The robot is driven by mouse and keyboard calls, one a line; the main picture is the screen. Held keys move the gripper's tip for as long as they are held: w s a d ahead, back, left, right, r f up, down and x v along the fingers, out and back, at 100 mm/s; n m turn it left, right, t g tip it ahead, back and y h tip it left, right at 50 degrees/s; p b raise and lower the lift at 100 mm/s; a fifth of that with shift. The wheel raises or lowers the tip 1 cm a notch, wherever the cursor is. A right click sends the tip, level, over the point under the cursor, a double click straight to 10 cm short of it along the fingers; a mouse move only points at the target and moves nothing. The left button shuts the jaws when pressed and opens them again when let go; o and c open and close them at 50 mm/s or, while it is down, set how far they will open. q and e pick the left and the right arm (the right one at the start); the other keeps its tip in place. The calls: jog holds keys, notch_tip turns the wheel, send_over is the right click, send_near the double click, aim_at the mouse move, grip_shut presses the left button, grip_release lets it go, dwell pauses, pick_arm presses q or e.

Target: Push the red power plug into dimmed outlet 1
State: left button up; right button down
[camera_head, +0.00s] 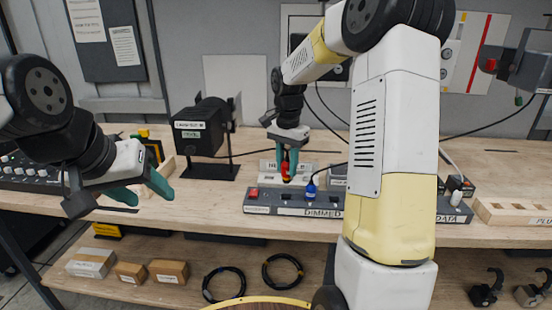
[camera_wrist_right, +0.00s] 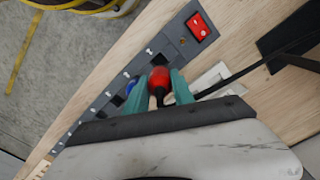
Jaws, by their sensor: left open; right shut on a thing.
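The red power plug (camera_head: 286,172) is held between the green fingers of my right gripper (camera_head: 287,176), above the dimmed power strip (camera_head: 262,209). In the right wrist view the red plug (camera_wrist_right: 160,80) sits between the two fingertips (camera_wrist_right: 159,88), with its black cable trailing right. The plug appears over the strip's (camera_wrist_right: 168,44) socket row, near the red switch end; its tip and the socket beneath are hidden, so I cannot tell whether they touch. A blue plug (camera_head: 311,188) stands in the strip beside it. My left gripper (camera_head: 152,193) is open and empty above the bench's left part.
A red rocker switch (camera_wrist_right: 197,27) is at the strip's end. Another labelled strip (camera_head: 268,179) lies behind. A black lamp (camera_head: 200,130) stands left of it. A wooden plug block (camera_head: 510,213) lies at right. My right arm hides part of the bench.

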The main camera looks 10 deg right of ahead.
aim_at(287, 178)
jog(key=shift+f, duration=2.15)
jog(key=shift+f, duration=1.6)
jog(key=c, duration=1)
grip_release()
